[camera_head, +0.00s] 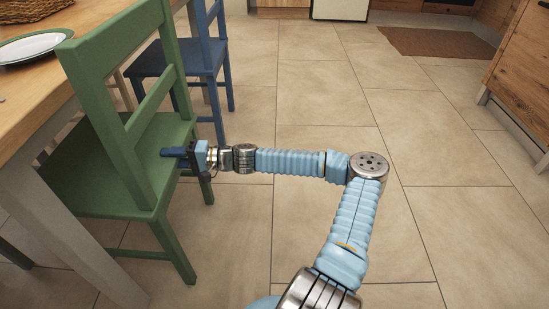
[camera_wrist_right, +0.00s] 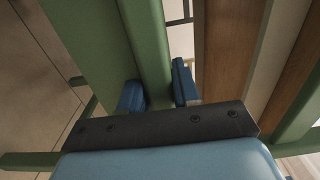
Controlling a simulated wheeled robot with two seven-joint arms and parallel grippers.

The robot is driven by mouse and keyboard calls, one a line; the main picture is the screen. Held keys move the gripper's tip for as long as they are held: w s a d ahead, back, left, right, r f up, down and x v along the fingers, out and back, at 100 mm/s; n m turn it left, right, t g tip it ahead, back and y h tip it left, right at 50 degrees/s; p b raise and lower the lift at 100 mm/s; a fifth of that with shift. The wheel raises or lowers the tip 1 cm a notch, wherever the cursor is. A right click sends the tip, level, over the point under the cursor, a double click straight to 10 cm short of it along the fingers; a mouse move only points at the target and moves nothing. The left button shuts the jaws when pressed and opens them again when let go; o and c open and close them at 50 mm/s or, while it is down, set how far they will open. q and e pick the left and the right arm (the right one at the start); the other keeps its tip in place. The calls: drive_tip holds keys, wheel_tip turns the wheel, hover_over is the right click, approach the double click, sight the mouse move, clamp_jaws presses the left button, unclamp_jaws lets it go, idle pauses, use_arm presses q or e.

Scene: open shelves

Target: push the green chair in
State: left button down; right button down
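The green chair (camera_head: 172,133) stands at the left in the head view, beside the wooden table, its slatted back rising above the table edge. Part of its seat shows through the back, and its left side is hidden behind a pale table leg. My right gripper (camera_head: 176,153) is at the right side of the seat, low beside the back. In the right wrist view, its two blue fingers (camera_wrist_right: 158,92) stand apart, with a green chair bar (camera_wrist_right: 146,45) showing between them. I cannot tell whether they touch it. My left gripper is not in view.
The wooden table (camera_head: 40,92) at the left carries a white plate (camera_head: 30,47) and a woven basket (camera_head: 32,9). A blue chair (camera_head: 200,55) stands just beyond the green one. The tiled floor (camera_head: 310,100) is open to the right, with wooden cabinets (camera_head: 525,75) at the far right.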

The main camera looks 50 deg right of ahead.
drive_tip(key=c, duration=1.1)
unclamp_jaws()
drive_tip(key=shift+f, duration=0.15)
drive_tip(key=shift+o, duration=1.3)
drive_tip(key=shift+s, duration=0.1)
drive_tip(key=shift+d, duration=0.1)
drive_tip(key=shift+r, duration=0.2)
drive_tip(key=p+v, duration=0.3)
drive_tip(key=v, duration=0.9)
